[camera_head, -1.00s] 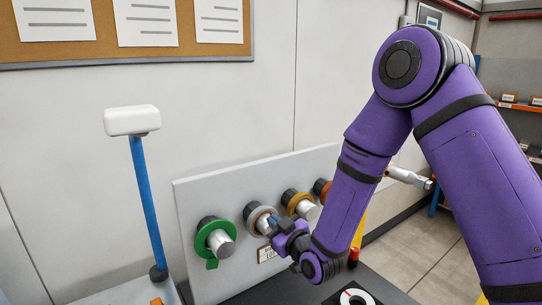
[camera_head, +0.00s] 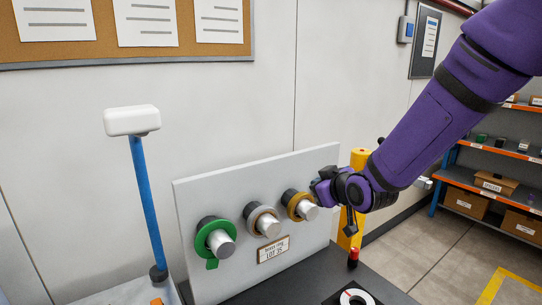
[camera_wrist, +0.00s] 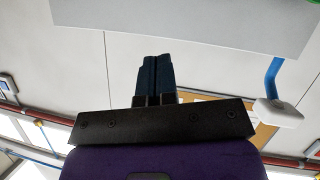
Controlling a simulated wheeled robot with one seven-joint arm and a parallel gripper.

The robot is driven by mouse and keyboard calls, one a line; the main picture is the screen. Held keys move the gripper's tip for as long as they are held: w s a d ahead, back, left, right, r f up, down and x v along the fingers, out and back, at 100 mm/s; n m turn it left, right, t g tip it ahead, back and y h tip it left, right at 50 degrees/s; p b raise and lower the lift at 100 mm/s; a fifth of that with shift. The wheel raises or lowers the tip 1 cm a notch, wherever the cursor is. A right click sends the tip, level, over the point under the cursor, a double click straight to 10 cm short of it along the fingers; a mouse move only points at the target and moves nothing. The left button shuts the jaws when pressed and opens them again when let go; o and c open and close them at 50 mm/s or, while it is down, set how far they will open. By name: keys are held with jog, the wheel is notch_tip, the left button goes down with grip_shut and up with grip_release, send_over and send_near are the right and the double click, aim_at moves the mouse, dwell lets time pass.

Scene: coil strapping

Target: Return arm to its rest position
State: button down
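My purple arm reaches in from the upper right in the head view. My gripper (camera_head: 318,190) is in front of the right end of a grey panel (camera_head: 190,200), just right of the gold ring (camera_head: 291,202) on its peg. In the wrist view my gripper (camera_wrist: 156,62) has its two dark blue fingers together, with nothing seen between them. The green ring (camera_head: 203,238) and the copper ring (camera_head: 254,217) are on pegs farther left. The panel's right end is partly hidden by my gripper.
A dark bench top (camera_head: 290,285) holds a red-topped object (camera_head: 353,256) and a white round piece (camera_head: 356,297). A yellow post (camera_head: 357,162) stands behind my gripper. A blue pole (camera_head: 147,205) is at left, shelves (camera_head: 490,180) at right. Floor between is clear.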

jog(key=s+d+r+m+g+h, duration=0.35)
jog(key=s+d+r, duration=0.45)
jog(key=s+d, duration=0.3)
jog(key=s+d+r+m+g+h, duration=0.1)
jog(key=s+d+m+g, duration=0.1)
jog(key=s, duration=0.8)
jog(key=s+d+r+m+g, duration=0.1)
jog(key=s+d, duration=0.4)
jog(key=s, duration=0.5)
jog(key=shift+d+r+m+g+h, duration=0.15)
jog(key=shift+r+m+g+h, duration=0.2)
jog(key=shift+r+m, duration=0.3)
jog(key=shift+f, duration=0.1)
